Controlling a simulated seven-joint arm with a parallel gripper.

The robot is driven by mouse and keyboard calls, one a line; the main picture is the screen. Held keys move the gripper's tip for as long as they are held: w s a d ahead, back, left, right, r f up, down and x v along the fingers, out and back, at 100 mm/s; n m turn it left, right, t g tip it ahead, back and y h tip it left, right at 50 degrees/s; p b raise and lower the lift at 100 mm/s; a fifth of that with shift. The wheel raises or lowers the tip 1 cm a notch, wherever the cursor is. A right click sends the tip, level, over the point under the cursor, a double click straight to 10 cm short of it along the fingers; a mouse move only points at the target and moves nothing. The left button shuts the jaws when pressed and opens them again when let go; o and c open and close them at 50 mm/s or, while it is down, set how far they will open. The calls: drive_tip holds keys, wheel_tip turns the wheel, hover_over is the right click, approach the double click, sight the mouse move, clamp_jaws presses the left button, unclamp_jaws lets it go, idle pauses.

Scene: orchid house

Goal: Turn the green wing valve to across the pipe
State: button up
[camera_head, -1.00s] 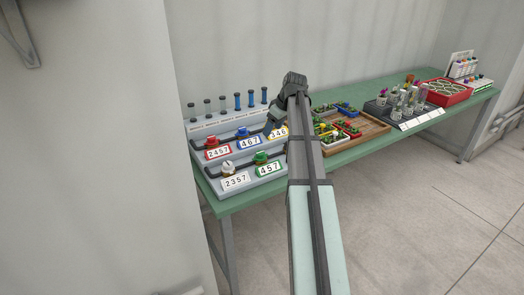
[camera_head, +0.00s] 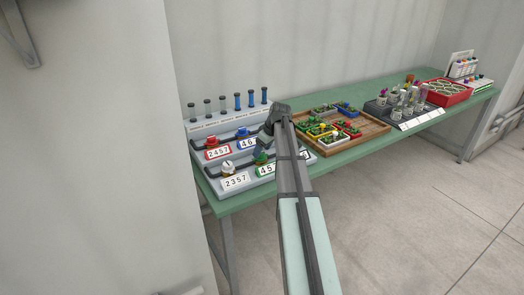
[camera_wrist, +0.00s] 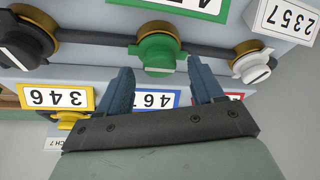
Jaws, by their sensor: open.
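The green wing valve (camera_wrist: 157,48) sits on a dark pipe (camera_wrist: 105,40) in the upper middle of the wrist view, with a brass collar behind it. In the head view the green valve (camera_head: 261,158) is partly hidden by my arm. My gripper (camera_wrist: 162,80) is open and empty. Its two blue-grey fingers are spread to either side of the green valve, with their tips just short of it; I see no contact. In the head view my gripper (camera_head: 264,141) is just above the green valve.
A white valve (camera_wrist: 252,62) and a black valve (camera_wrist: 27,38) flank the green one. A red valve (camera_head: 211,142) stands behind on the panel. Number plates, such as the yellow-framed one (camera_wrist: 47,97), sit close by. A wooden tray of plants (camera_head: 366,137) is to the right.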

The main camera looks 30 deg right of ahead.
drive_tip(key=shift+w+a+f, duration=0.1)
drive_tip(key=shift+w+f, duration=0.05)
drive_tip(key=shift+f, duration=0.35)
drive_tip(key=shift+c, duration=0.4)
drive_tip(key=c, duration=1)
drive_tip(key=shift+o, duration=0.2)
